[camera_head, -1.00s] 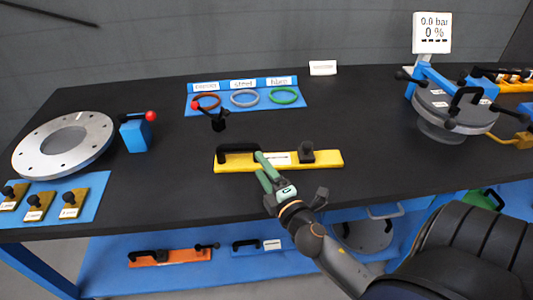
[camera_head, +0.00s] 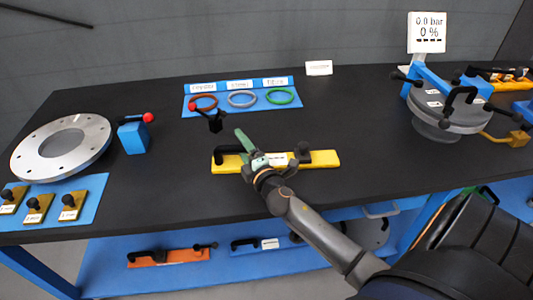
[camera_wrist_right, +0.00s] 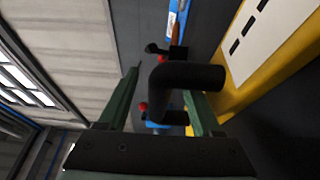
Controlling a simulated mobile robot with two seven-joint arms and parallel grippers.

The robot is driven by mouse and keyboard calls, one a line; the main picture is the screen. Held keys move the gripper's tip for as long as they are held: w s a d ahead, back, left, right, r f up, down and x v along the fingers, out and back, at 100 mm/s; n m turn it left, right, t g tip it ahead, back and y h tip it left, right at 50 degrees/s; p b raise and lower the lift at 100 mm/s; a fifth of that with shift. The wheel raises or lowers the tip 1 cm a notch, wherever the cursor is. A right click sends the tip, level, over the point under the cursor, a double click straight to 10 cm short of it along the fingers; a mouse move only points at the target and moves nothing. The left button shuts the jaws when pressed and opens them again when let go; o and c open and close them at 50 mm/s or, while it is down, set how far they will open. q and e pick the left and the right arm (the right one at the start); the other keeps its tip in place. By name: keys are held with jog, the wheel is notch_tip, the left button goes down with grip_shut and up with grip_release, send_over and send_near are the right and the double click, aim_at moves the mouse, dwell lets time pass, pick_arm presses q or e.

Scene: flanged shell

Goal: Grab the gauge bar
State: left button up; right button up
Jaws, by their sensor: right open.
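The gauge bar (camera_head: 322,159) is a yellow bar lying on the black table, with a black handle at its left end, a white label in the middle and a black knob to the right. My right gripper (camera_head: 247,147) is open over the bar, close to the handle. In the right wrist view, the black handle (camera_wrist_right: 190,77) reaches between the two green fingers, and the yellow bar (camera_wrist_right: 268,62) is at the right. I cannot tell whether the fingers touch the handle. My left gripper is not in view.
A red-tipped black lever (camera_head: 212,120) stands just behind the bar. Behind it, a blue board (camera_head: 193,111) holds coloured rings. A grey flange (camera_head: 30,153) and a blue block (camera_head: 134,138) are left, a lidded vessel (camera_head: 450,118) right. The table right of the bar is clear.

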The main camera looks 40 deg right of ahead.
grip_shut()
dwell(0.5)
dwell(0.8)
jog(key=shift+r, duration=0.15)
